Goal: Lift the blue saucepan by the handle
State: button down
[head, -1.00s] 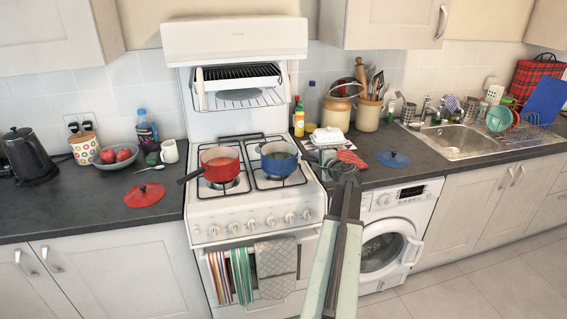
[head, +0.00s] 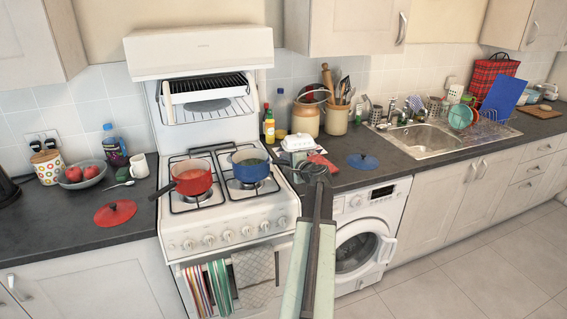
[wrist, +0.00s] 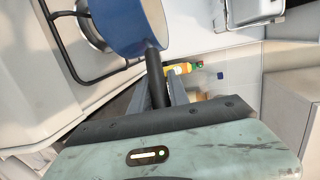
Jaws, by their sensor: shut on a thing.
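The blue saucepan (head: 250,172) is over the right side of the hob, with its dark handle pointing right toward my gripper (head: 313,172). In the wrist view the saucepan (wrist: 128,32) is at the top, and its black handle (wrist: 154,72) runs down between the fingers of my gripper (wrist: 167,92). The gripper is shut on the handle. The pan looks about level. I cannot tell whether its base touches the grate or is slightly above it.
A red saucepan (head: 190,180) stands close left of the blue one on the white cooker (head: 225,222). A white butter dish (head: 298,143), a red cloth (head: 322,164) and a blue lid (head: 363,160) lie on the counter to the right. A grill hood (head: 200,55) overhangs the hob.

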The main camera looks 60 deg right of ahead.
jog(key=s+a+r+p, duration=0.1)
jog(key=s, duration=0.7)
jog(key=s+a+r+p, duration=0.1)
jog(key=s+r, duration=0.1)
jog(key=s, duration=0.5)
jog(key=shift+s+a, duration=0.4)
jog(key=shift+w+a, duration=0.1)
